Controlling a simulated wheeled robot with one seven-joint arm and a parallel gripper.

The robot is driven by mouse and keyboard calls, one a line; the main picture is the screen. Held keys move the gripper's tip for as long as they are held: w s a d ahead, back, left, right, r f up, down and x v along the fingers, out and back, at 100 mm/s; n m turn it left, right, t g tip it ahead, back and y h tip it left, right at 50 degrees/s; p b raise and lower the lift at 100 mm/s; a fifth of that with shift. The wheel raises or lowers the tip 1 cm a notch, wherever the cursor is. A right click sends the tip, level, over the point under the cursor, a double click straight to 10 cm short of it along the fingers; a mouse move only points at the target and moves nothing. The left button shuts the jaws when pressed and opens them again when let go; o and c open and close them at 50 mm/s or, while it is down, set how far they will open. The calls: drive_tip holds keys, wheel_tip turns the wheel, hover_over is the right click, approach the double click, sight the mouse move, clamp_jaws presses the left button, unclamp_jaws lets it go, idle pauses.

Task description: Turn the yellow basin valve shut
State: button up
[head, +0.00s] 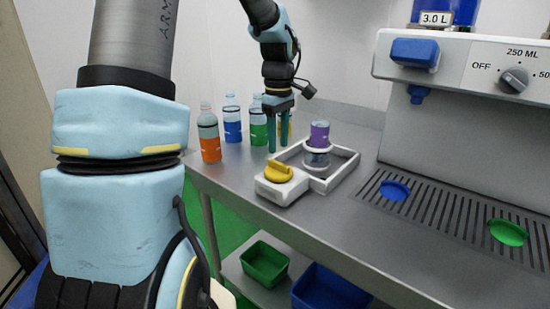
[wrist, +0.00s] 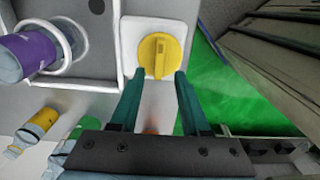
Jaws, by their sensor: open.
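The yellow basin valve (head: 279,172) is a round knob with a raised grip bar. It sits on the white block at the near left corner of the white basin (head: 347,172). In the wrist view the valve (wrist: 160,56) lies just beyond the fingertips, its bar running roughly up and down the picture. My gripper (head: 278,147) points down behind the valve and above the bench, open and empty. In the wrist view its two teal fingers (wrist: 157,73) are apart, with the valve's lower edge near the gap between the tips. I cannot tell exactly how high the tips are.
Bottles of orange (head: 209,140), blue (head: 232,122) and green (head: 258,128) liquid stand at the bench's left end. A dispenser (head: 470,70) stands at right above a drain grate. Bins (head: 264,263) sit below.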

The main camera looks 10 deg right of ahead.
sight(279, 163)
wheel_tip(279, 163, down, 6)
drive_tip(key=shift+d+r+p, duration=0.1)
drive_tip(key=shift+p, duration=0.3)
drive_tip(key=shift+c, duration=0.2)
clamp_jaws()
